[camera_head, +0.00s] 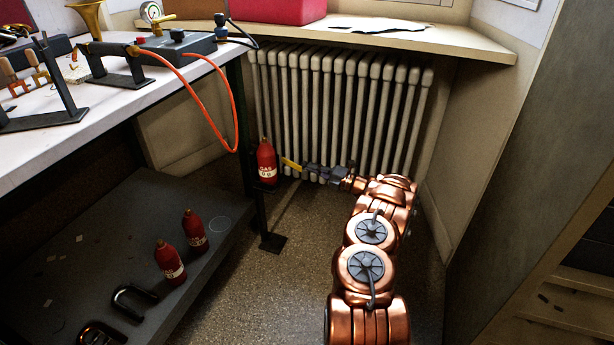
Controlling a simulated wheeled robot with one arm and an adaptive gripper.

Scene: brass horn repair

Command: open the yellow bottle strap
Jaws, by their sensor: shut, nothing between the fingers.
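A red gas bottle (266,162) with white lettering stands upright by the dark table leg, in front of the radiator. A yellow strap (291,164) sticks out to the right from beside this bottle, at about mid-height. My gripper (308,168) is shut and empty at the right end of the yellow strap. It looks close to or touching the strap; I cannot tell which. My copper-coloured arm reaches in from the lower right. The fingertips are small in this view, and how the strap is fastened behind the bottle cannot be seen.
A white workbench (110,105) with a brass horn and an orange hose (205,115) is at the left. Two red bottles (170,262) (195,231) stand on the low dark shelf (110,220). A ribbed radiator (340,100) is behind my gripper. Floor is clear below it.

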